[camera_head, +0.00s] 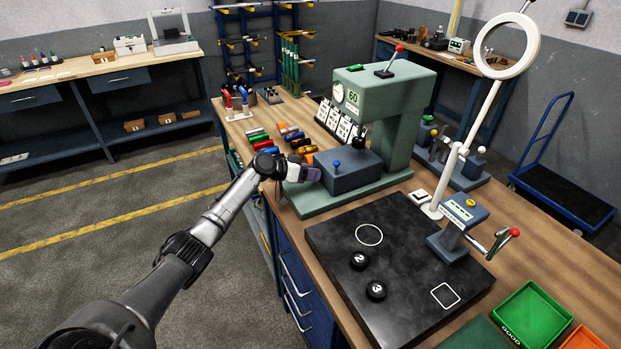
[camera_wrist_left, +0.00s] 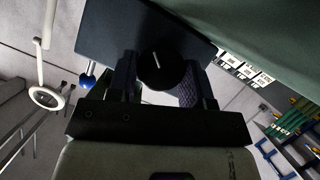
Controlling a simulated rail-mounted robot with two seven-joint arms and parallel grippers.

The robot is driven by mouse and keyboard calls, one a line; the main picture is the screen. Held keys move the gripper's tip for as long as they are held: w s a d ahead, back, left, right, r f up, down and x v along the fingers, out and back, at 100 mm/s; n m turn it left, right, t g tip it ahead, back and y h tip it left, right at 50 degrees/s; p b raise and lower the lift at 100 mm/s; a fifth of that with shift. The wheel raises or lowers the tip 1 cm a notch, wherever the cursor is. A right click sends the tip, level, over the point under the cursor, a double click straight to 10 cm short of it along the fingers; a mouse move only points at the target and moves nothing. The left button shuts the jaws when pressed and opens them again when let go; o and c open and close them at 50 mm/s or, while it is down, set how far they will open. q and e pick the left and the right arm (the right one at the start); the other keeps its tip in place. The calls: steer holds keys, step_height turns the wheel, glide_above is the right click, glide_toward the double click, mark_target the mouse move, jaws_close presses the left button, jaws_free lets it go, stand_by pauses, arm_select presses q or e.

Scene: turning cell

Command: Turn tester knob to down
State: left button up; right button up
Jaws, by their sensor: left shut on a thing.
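The green hardness tester (camera_head: 399,112) stands on the wooden bench, with a blue-grey box (camera_head: 352,174) on its base. My left gripper (camera_head: 311,174) reaches the left face of this box. In the left wrist view, the black knob (camera_wrist_left: 167,70) on the box face (camera_wrist_left: 108,27) sits between my left gripper's fingers (camera_wrist_left: 166,84), which are shut on it. The knob's short white line points up and slightly left in that view. In the head view the knob is hidden by my gripper. My right gripper is in neither view.
A blue ball-tipped lever (camera_head: 336,165) rises from the box. A black plate (camera_head: 405,262) with two numbered pucks lies in front. A white ring magnifier (camera_head: 507,47) stands right.

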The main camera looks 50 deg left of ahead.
arm_select(q)
steer(key=shift+a+n+h+b, duration=0.1)
steer(key=shift+n+h+b, duration=0.65)
steer(key=shift+n, duration=0.25)
steer(key=o, duration=0.9)
steer(key=v, duration=1.3)
steer(key=shift+s+a+p, duration=0.15)
steer(key=shift+s+p, duration=0.2)
steer(key=shift+p, duration=0.1)
